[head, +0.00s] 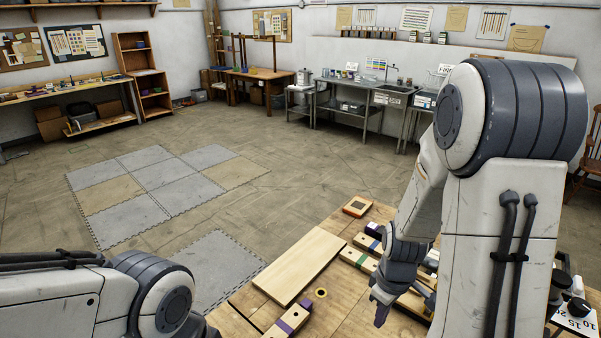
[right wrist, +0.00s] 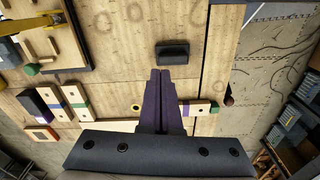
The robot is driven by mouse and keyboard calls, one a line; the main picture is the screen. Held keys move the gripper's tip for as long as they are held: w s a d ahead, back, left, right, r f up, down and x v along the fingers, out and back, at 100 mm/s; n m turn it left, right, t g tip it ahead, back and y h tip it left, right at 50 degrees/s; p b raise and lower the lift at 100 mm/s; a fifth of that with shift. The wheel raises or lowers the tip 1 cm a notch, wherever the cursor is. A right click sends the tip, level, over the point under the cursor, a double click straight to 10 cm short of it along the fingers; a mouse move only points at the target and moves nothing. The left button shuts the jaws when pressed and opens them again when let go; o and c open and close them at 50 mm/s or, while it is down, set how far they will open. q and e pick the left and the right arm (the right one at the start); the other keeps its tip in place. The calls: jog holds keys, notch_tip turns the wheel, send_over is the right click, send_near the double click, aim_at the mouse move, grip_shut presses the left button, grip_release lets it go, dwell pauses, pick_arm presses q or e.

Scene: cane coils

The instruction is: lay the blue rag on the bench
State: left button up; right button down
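I cannot make out a blue rag in either view. The wooden bench (head: 352,312) is at the bottom right of the head view, and its planks (right wrist: 130,40) fill much of the right wrist view. My right gripper (head: 380,318) points down over the bench. In the right wrist view its dark purple fingers (right wrist: 160,76) lie side by side with no clear gap, and I see nothing between them. A small dark block (right wrist: 173,53) lies on the bench just beyond the fingertips. My left arm shows at the lower left of the head view, but its gripper is out of frame.
A pale board (head: 302,264) lies on the bench. Striped wooden blocks (head: 288,320) and a small orange-framed box (head: 357,206) lie around it. In the right wrist view a tray with a yellow part (right wrist: 32,22) is at the upper left. Grey floor mats (head: 190,193) lie beyond the bench.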

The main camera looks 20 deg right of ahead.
jog(key=s+a+r+n+b, duration=0.15)
jog(key=a+b, duration=0.25)
jog(key=a, duration=1)
jog(key=s+a+r+y+b, duration=0.1)
jog(key=s+a+b, duration=0.3)
jog(key=s+a, duration=0.5)
jog(key=shift+s+r, duration=0.15)
jog(key=shift+s, duration=0.6)
